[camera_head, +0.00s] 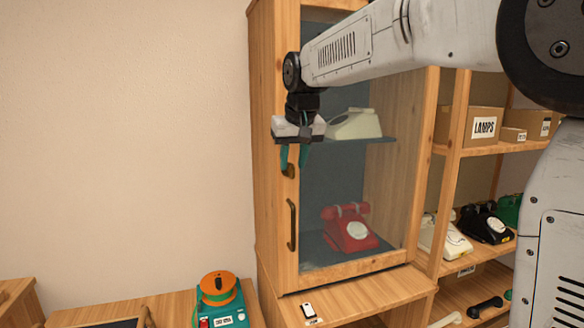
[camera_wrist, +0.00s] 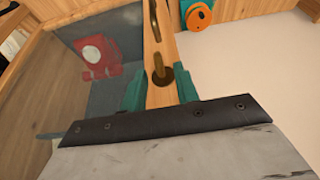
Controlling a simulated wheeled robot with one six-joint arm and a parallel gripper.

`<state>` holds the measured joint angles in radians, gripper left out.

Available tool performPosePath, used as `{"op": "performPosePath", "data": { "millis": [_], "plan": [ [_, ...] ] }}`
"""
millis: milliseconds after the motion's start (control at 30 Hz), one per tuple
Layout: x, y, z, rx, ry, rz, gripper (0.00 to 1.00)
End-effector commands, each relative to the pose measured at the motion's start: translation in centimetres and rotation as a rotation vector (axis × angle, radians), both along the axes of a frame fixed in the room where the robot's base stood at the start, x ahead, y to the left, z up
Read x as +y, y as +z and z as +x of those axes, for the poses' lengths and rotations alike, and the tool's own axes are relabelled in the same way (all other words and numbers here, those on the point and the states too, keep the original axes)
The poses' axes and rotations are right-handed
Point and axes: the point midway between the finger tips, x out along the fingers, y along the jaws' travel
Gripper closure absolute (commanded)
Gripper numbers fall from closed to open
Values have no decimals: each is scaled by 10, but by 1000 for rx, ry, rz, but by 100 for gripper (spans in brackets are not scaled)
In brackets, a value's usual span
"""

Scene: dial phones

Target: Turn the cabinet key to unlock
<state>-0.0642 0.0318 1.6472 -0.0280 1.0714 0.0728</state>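The tall wooden cabinet (camera_head: 267,110) has a glass door with a brass handle (camera_head: 291,224). A small brass key (camera_head: 288,170) sits in a dark plate on the door's left stile, above the handle. My gripper (camera_head: 293,158) is in front of that stile, just above the key, pointing down. In the wrist view, its teal fingers are apart, one on each side of the stile as seen, and the brass key (camera_wrist: 160,77) shows between them. Nothing is held. I cannot tell whether a finger touches the key.
Behind the glass are a cream phone (camera_head: 354,124) and a red phone (camera_head: 349,230). A small black-and-white device (camera_head: 308,310) lies on the ledge below the door. A teal device with an orange reel (camera_head: 217,290) stands lower left. Shelves with phones and boxes (camera_head: 474,125) are at right.

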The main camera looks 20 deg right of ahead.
Motion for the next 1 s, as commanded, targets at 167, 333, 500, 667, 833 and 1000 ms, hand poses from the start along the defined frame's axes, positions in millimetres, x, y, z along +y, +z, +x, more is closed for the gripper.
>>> {"op": "performPosePath", "data": {
  "millis": [167, 333, 500, 667, 833, 1000],
  "plan": [
    [0, -18, 7, 0, 0, 0, 69],
    [0, -23, 9, -1, 0, 0, 69],
    [0, -22, 9, -1, 0, 0, 69],
    [0, -22, 9, -1, 0, 0, 100],
    [0, -22, 9, -1, 0, 2, 100],
    [-1, -22, 9, -1, -1, 30, 100]
  ]
}}
